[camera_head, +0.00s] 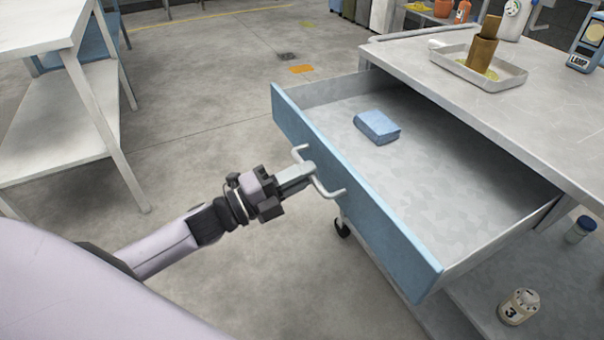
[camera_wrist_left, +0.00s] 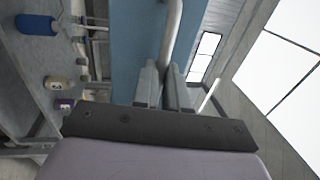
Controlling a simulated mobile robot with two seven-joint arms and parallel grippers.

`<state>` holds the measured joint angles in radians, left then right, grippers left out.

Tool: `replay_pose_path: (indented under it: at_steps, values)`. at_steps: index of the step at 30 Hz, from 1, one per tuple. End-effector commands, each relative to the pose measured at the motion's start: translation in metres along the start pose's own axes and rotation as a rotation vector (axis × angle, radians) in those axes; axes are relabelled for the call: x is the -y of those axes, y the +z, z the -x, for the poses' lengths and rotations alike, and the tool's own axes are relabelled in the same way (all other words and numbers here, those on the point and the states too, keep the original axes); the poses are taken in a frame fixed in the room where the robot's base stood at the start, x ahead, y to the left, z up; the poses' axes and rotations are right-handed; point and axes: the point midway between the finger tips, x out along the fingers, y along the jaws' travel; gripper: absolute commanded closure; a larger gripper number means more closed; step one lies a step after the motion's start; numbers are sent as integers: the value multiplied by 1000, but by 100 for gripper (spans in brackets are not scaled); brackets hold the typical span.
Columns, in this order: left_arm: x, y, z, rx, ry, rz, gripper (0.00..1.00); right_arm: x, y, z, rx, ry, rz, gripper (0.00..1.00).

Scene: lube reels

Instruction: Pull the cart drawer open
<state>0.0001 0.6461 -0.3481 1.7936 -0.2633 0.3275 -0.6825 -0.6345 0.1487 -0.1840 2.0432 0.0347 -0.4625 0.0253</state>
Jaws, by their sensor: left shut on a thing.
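The cart drawer (camera_head: 345,205) has a blue front and stands well out from the cart (camera_head: 480,80) in the head view. A blue folded cloth or block (camera_head: 377,126) lies inside on its grey floor. My left gripper (camera_head: 306,170) is shut on the drawer's metal bar handle (camera_head: 328,188), around its middle. In the left wrist view the two fingers (camera_wrist_left: 163,88) close on the handle bar (camera_wrist_left: 172,35), with the blue drawer front (camera_wrist_left: 135,50) beside them. My right gripper is in neither view.
A tray (camera_head: 478,70) with a brown object stands on the cart top. A bottle marked 3 (camera_head: 519,307) and a blue jar (camera_head: 580,229) are on the lower shelf. A white table (camera_head: 50,25) stands at left. The floor between is clear.

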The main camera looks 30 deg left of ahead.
Motion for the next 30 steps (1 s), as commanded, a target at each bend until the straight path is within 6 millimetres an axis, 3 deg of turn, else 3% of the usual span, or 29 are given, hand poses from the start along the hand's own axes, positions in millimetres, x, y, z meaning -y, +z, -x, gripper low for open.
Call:
replay_pose_path:
  at_steps: [4,5,6,7,19,30]
  values:
    - [0,0,0,0,1,0,100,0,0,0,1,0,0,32]
    - [0,0,0,0,1,0,78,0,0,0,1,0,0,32]
    - [0,0,0,0,1,0,65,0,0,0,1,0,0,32]
    - [0,0,0,0,1,0,63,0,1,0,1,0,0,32]
    - [-1,0,6,1,2,0,63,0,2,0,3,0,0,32]
    - [-1,0,50,1,4,-1,63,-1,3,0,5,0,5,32]
